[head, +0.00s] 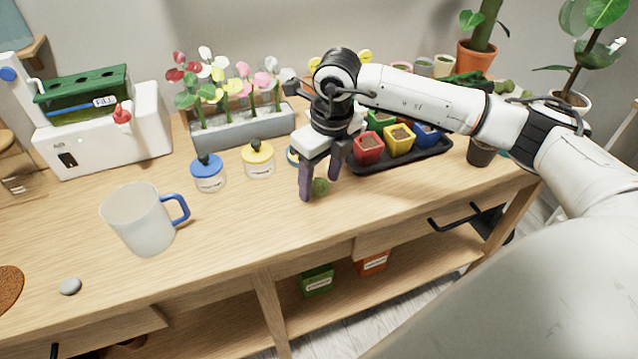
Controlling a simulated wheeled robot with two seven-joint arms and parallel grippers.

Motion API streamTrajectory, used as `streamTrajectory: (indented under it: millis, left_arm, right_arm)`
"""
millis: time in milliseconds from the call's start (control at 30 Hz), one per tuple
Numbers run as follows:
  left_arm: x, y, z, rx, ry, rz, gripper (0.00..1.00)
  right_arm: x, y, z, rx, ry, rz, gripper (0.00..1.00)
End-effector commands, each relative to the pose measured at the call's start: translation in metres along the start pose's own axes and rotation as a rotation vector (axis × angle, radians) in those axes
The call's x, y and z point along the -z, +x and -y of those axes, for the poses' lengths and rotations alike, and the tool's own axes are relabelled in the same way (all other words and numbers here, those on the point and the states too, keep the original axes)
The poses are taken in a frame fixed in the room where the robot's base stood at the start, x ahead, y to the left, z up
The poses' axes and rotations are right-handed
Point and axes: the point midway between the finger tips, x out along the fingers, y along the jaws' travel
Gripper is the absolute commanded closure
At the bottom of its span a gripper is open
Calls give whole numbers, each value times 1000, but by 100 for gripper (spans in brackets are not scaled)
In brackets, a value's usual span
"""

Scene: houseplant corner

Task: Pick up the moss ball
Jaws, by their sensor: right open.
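The moss ball (320,187) is a small green ball on the wooden table, near the middle of the head view. My right gripper (320,188) points down over it, its two dark fingers apart. One finger is to the left of the ball and slightly nearer the front, the other to the right. The ball shows between them, partly covered by the left finger. I cannot tell whether a finger touches it. My left gripper is not in view.
A black tray (437,155) with small coloured pots stands right of the gripper. Jars with blue (208,173) and yellow (258,160) lids and a mug (138,218) stand to the left. A grey flower planter (240,128) is behind. The table (262,228) in front is clear.

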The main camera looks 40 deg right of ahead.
Motion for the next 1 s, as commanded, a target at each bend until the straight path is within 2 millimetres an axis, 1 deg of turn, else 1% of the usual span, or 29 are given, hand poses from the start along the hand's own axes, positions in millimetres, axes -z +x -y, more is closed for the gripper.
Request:
streamTrajectory:
  millis: [67, 100, 267, 300, 333, 367, 667, 767, 867, 1000]
  left_arm:
    - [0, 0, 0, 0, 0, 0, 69]
    - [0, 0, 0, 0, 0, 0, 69]
    - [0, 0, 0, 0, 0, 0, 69]
    - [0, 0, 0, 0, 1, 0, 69]
    - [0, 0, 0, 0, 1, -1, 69]
    - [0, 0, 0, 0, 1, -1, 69]
    - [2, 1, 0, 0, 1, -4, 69]
    - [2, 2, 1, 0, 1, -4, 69]
    - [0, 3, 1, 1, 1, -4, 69]
    - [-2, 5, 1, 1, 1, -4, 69]
  right_arm:
    - [0, 0, 0, 0, 0, 0, 46]
    - [0, 0, 0, 0, 0, 0, 48]
    - [0, 0, 0, 0, 0, 0, 75]
    - [0, 0, 0, 0, 0, 0, 82]
    - [0, 0, 0, 0, 0, 0, 87]
    - [0, 0, 0, 0, 0, 0, 89]
    - [0, -1, 0, -1, 0, 1, 90]
    - [-2, -7, 0, -1, 1, 3, 90]
    - [-5, -21, 0, -1, 1, 5, 90]
    - [-9, -50, 0, 0, 0, 7, 90]
